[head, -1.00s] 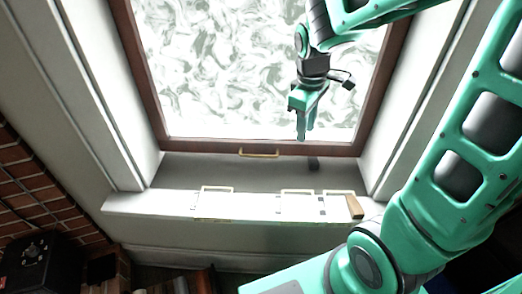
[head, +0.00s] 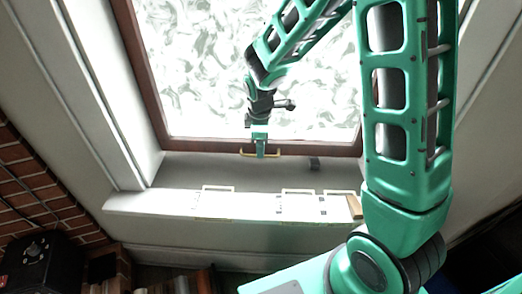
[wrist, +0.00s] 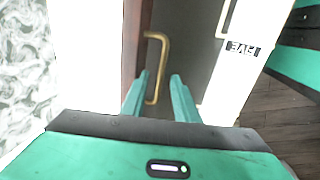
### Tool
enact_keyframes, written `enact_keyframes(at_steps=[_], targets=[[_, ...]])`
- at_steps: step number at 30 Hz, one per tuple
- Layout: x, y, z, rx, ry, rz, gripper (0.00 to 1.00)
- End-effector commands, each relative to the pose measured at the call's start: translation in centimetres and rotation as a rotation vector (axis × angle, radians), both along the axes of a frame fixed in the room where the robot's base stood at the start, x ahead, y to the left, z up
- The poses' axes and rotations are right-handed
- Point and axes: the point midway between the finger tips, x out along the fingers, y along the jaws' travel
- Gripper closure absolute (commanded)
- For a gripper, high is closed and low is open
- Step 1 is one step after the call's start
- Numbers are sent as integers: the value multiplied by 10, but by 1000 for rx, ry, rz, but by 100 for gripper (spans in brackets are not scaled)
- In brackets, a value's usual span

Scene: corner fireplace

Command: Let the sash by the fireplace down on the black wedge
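The sash (head: 148,90) is a brown frame around marbled glass; its lower rail also shows in the wrist view (wrist: 130,45). A brass handle (head: 246,153) is on the lower rail, and it shows large in the wrist view (wrist: 164,60). The black wedge (head: 314,163) sits on the grey sill strip, right of the handle and by the rail. Whether they touch is unclear. My gripper (head: 261,155) is at the handle. In the wrist view its fingers (wrist: 159,80) are apart, with the handle between them and a gap around it.
A white ledge (head: 150,202) in front carries pale panels with thin handles (head: 217,188) and a label (wrist: 243,48). A wooden block (head: 354,206) at its right end is partly behind my arm. A black box with knobs (head: 40,262) stands lower left by brickwork (head: 30,190).

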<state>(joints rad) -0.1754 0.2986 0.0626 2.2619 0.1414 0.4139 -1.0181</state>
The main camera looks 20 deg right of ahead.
Motion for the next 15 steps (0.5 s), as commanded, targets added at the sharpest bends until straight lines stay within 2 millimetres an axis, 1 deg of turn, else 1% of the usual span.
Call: enact_keyframes(at_steps=[1, 6, 9, 15], targets=[[1, -1, -7, 0, 2, 0, 72], [3, -2, -21, 1, 1, -1, 72], [4, -2, -25, 0, 0, -1, 72], [5, -2, -26, 0, -1, -2, 72]])
